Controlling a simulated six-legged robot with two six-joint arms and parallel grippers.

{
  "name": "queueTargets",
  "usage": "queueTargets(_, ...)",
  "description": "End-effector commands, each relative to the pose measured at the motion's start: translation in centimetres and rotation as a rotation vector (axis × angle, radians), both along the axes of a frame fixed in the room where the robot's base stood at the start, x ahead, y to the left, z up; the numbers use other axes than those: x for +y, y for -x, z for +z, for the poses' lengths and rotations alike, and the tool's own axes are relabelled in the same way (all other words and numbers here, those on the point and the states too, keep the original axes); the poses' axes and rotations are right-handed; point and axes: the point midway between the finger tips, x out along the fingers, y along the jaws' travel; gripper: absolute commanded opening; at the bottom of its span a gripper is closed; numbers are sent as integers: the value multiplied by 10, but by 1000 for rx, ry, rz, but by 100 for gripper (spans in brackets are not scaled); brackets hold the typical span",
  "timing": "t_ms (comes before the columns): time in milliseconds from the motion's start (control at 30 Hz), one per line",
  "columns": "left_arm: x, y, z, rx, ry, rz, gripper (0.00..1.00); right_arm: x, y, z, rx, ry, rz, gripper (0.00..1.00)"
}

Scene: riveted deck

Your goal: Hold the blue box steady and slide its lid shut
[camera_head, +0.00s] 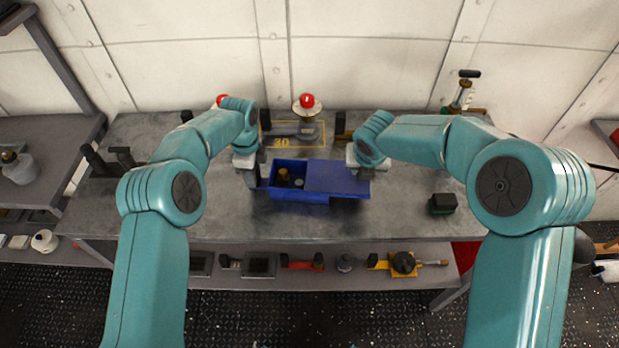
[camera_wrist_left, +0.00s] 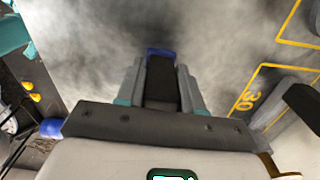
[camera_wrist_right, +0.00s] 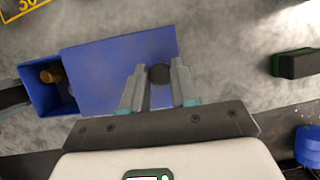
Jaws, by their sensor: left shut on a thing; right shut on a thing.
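The blue box (camera_head: 300,196) sits on the grey workbench with its left part open. A brass-coloured piece and a small pale piece show inside. Its flat blue lid (camera_head: 337,178) covers the right part and sticks out past the box's right end; the lid also shows in the right wrist view (camera_wrist_right: 110,80). My left gripper (camera_head: 259,178) is shut on the box's left end; a bit of blue shows at its fingertips in the left wrist view (camera_wrist_left: 160,52). My right gripper (camera_wrist_right: 157,88) is shut on the dark round knob (camera_wrist_right: 160,73) near the lid's right end.
A red-topped gauge-like object (camera_head: 307,104) stands behind the box near yellow floor-style markings. A dark block (camera_head: 442,204) lies to the right. The bench (camera_head: 400,218) is clear in front of the box. A lower shelf holds several tools.

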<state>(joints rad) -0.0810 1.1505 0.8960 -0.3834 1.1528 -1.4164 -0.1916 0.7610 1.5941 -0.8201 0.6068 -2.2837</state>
Motion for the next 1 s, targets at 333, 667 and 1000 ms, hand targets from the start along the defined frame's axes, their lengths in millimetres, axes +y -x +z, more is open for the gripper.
queueTargets(333,0,1,-3,2,0,0,0,11,-1,0,-2,-3,3,0)
queueTargets(667,-1,1,-3,3,0,-1,0,20,-2,0,-2,-3,2,0)
queueTargets(1000,-1,1,-3,3,1,-1,0,28,-2,0,-2,-3,3,0)
